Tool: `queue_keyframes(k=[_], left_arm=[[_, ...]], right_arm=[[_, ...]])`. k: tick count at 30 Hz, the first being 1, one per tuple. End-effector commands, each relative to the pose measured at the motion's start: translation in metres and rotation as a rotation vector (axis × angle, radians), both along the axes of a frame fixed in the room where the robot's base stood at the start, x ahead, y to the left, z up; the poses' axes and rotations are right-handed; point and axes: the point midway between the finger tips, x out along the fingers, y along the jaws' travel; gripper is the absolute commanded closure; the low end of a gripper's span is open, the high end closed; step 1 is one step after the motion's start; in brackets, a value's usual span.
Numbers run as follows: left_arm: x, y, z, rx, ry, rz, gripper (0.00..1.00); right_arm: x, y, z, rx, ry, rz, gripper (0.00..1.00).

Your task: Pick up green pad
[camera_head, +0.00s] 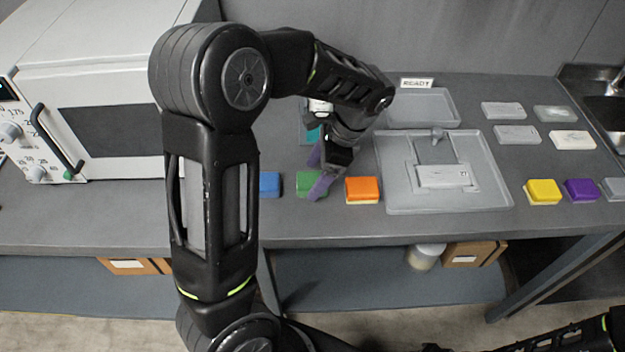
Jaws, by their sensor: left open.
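The green pad (304,186) lies near the front edge of the grey counter, between a blue pad (269,184) and an orange pad (362,189). My left gripper (318,172) is open, with its purple fingers over the green pad. One finger covers part of the pad's right side; the other shows behind it. I cannot tell whether the fingers touch the pad. My right gripper is not in view; only part of my right arm shows at the lower right.
A grey tray with a fixture (400,195) stands right of the orange pad. Yellow (542,192), purple (581,190) and grey (614,188) pads lie farther right. A white oven (95,90) stands at left, a sink (605,105) at right. Pale blocks lie at back right.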

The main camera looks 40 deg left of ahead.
Motion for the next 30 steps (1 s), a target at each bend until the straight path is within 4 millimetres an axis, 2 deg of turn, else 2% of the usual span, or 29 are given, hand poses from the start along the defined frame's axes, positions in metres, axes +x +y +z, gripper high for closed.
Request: queue_keyframes(k=[4, 21, 30], left_arm=[[-0.0027, 0.0031, -0.0094, 0.000, 0.000, -0.001, 0.24], [-0.0025, 0.0028, -0.0095, 0.000, 0.000, -0.001, 0.24], [-0.0025, 0.0028, -0.0095, 0.000, 0.000, -0.001, 0.48]], right_arm=[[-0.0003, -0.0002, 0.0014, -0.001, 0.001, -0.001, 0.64], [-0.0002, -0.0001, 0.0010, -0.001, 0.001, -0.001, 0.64], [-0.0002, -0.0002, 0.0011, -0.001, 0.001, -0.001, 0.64]])
